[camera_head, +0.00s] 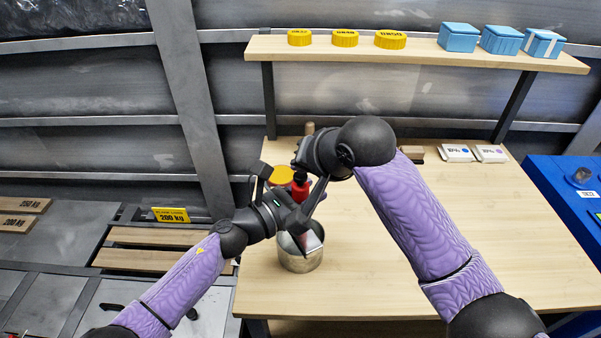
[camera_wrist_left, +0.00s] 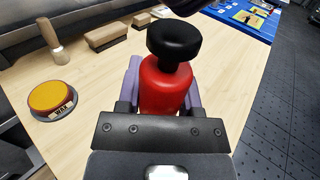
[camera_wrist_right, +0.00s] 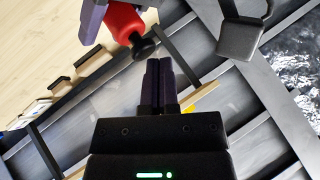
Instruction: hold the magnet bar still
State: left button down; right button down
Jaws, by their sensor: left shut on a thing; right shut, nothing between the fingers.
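The magnet bar appears to be the red piece with a black knob (camera_head: 300,186); it also shows in the left wrist view (camera_wrist_left: 165,88) and the right wrist view (camera_wrist_right: 122,22). My left gripper (camera_wrist_left: 165,100) is shut on its red body, one purple finger on each side. A steel pot (camera_head: 300,261) stands on the bench below the left gripper.
A yellow round tin (camera_wrist_left: 50,97) stands on the wooden bench (camera_head: 400,270) near the pot. A shelf (camera_head: 420,57) with yellow tins and blue boxes is above.

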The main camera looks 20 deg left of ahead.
aim_at(302, 179)
jog(key=shift+f, duration=0.8)
dwell(0.6)
jog(key=shift+r, duration=1.2)
jog(key=shift+r, duration=2.55)
pick_arm(q)
jog(key=shift+c, duration=0.9)
grip_release()
